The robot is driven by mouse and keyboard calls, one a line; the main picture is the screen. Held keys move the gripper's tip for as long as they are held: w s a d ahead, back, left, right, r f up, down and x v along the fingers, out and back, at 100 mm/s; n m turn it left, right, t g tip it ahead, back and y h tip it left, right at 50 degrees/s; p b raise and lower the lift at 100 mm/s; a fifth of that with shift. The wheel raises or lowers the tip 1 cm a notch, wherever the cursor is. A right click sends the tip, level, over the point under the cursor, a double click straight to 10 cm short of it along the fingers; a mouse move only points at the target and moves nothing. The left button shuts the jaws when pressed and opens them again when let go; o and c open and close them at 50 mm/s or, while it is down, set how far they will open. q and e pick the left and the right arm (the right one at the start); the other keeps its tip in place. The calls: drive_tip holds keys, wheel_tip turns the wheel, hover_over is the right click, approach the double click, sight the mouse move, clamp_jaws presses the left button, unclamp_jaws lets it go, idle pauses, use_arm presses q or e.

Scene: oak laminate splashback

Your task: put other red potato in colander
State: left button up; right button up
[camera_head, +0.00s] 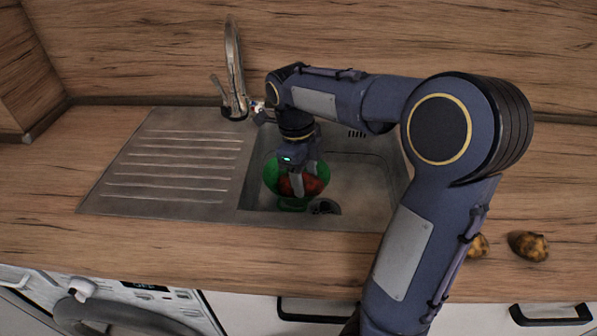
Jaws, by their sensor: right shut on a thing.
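A green colander (270,176) stands in the sink basin. A red potato (312,184) shows inside the colander's outline. My right gripper (297,188) points down at the colander and is shut on a red potato. Its fingers are at the potato, low over or within the colander. I cannot tell whether the potato touches the colander, or whether a second one lies under it. My left gripper is not in view.
A metal sink (360,190) with a ribbed drainboard (175,160) is set into the wooden counter (60,235). A tap (234,70) rises behind it. Brown potatoes (529,246) (479,245) lie on the counter at right, one partly behind my right arm.

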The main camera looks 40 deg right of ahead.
drive_tip(key=w+d+f, duration=0.3)
drive_tip(key=f, duration=0.1)
drive_tip(key=w+d+f, duration=0.3)
drive_tip(key=w+f, duration=0.1)
drive_tip(key=w+d+f, duration=0.3)
drive_tip(key=f, duration=0.2)
drive_tip(key=shift+w, duration=0.3)
